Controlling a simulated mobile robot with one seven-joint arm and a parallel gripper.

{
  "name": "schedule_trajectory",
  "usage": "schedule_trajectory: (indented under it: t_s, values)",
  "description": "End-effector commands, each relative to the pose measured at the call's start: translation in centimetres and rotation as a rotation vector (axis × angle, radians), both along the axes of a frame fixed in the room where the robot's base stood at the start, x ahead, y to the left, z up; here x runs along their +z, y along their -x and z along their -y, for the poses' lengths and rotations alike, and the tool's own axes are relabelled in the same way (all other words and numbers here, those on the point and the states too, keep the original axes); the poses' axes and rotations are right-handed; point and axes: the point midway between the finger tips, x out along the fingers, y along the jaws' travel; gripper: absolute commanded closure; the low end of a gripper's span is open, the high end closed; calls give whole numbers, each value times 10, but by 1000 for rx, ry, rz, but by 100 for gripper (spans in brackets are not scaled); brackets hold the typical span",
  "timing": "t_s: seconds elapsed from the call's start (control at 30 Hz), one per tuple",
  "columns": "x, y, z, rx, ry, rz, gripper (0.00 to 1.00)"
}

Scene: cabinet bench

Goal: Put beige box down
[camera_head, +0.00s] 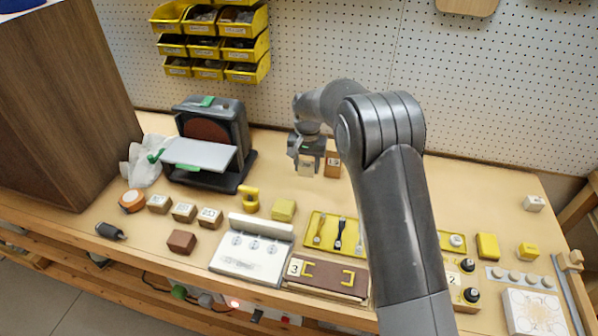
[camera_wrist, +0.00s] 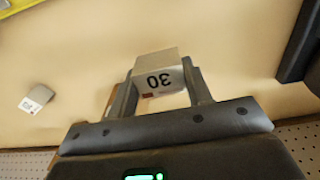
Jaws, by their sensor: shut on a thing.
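My gripper (camera_head: 306,160) is at the back of the bench, pointing down and shut on a small beige box (camera_head: 306,170). In the wrist view my gripper (camera_wrist: 160,86) has one finger on each side of the beige box (camera_wrist: 158,66), whose near face reads "30". I cannot tell whether the box touches the bench top. A brown-orange box (camera_head: 332,164) stands just to the right of the held box.
A dark sanding machine (camera_head: 212,140) stands left of my gripper. Yellow bins hang on the pegboard (camera_head: 350,60). Nearer the front are a yellow block (camera_head: 284,209), a yellow tool tray (camera_head: 313,224) and several small wooden boxes. Bare bench lies between tray and gripper.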

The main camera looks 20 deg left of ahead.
Motion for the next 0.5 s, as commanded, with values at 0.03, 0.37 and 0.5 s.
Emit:
schedule_trajectory:
  t_s: [0.03, 0.37, 0.5]
  values:
    - [9, 0, 13, -4, -1, 3, 79]
    - [47, 4, 76, 0, -1, 2, 79]
    - [54, 5, 88, 0, -1, 2, 79]
